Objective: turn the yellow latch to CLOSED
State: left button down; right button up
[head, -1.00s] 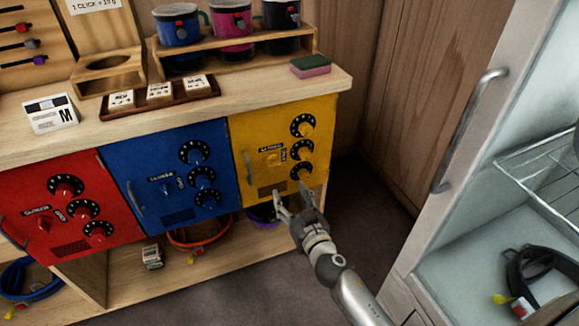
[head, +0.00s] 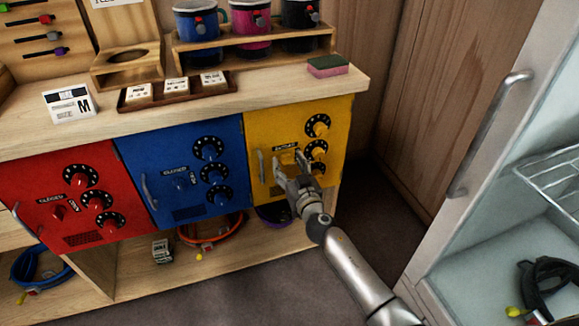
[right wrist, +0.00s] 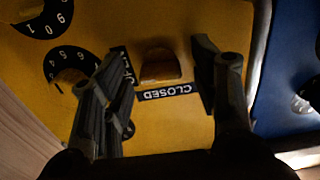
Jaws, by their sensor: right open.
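The yellow latch (right wrist: 160,66) is a rounded knob on the front of the yellow door (head: 334,117). In the right wrist view an upside-down CLOSED label (right wrist: 168,92) lies just below it, and a partly covered label, likely OPEN, is at its left. I cannot tell which label the latch points to. My right gripper (right wrist: 161,58) is open, with one finger on each side of the latch; I see no clear contact. In the head view my right gripper (head: 292,170) is in front of the door and partly hides the latch. My left gripper is out of view.
Yellow dials (head: 318,125) sit beside the latch; the door handle (head: 261,165) is on its other side. Blue (head: 196,200) and red (head: 70,214) doors stand to the left. A sponge (head: 328,66) lies on the counter. A pale cabinet with a long handle (head: 490,130) stands at right.

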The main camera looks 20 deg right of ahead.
jog(key=shift+d, duration=0.1)
grip_shut()
jog(key=shift+f, duration=0.1)
dwell(0.4)
jog(key=shift+a, duration=0.5)
grip_release()
jog(key=shift+d, duration=0.4)
jog(key=s, duration=1.2)
jog(key=shift+d, duration=0.25)
